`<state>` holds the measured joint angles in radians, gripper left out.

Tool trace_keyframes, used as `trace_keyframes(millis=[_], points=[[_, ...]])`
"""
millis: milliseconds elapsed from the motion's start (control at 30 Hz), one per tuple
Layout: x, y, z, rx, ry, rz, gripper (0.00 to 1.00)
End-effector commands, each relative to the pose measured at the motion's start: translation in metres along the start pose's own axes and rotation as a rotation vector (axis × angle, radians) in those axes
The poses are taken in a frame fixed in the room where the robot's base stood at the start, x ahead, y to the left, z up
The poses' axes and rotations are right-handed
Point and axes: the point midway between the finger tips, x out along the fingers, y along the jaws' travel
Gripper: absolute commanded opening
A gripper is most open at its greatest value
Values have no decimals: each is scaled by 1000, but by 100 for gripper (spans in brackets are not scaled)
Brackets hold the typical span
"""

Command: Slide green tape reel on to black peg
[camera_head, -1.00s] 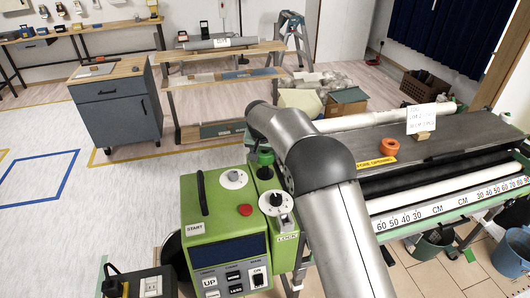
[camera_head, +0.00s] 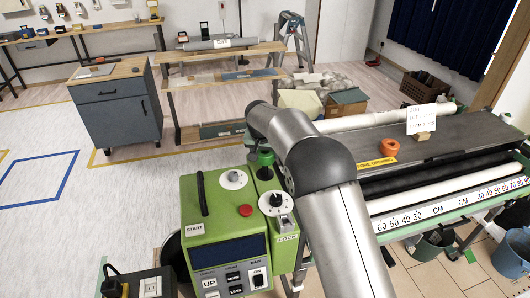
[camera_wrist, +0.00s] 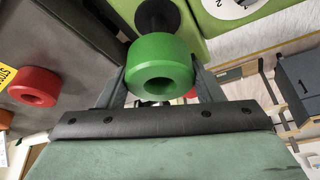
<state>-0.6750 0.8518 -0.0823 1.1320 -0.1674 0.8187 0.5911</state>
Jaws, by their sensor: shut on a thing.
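The green tape reel (camera_wrist: 160,68) is between the two fingers of my gripper (camera_wrist: 163,88), which is shut on its sides in the wrist view. The black peg (camera_wrist: 157,16) rises from the green machine directly behind the reel, and the reel hides part of it. I cannot tell whether the peg's tip is inside the reel's hole. In the head view the green reel (camera_head: 265,156) is just above the black peg (camera_head: 265,172) at the machine's back corner. My arm hides the gripper there.
The green control machine (camera_head: 228,220) has a handle, knobs and a red button close to the peg. A drawer cabinet (camera_head: 117,110) stands further back left.

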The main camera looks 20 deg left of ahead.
Motion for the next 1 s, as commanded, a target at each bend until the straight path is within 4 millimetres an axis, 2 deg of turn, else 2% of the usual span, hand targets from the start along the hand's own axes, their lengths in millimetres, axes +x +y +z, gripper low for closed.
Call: trace_keyframes(millis=[467, 1000], points=[[0, 0, 0, 0, 0, 0, 37], [12, 0, 5, 0, 1, 0, 37]])
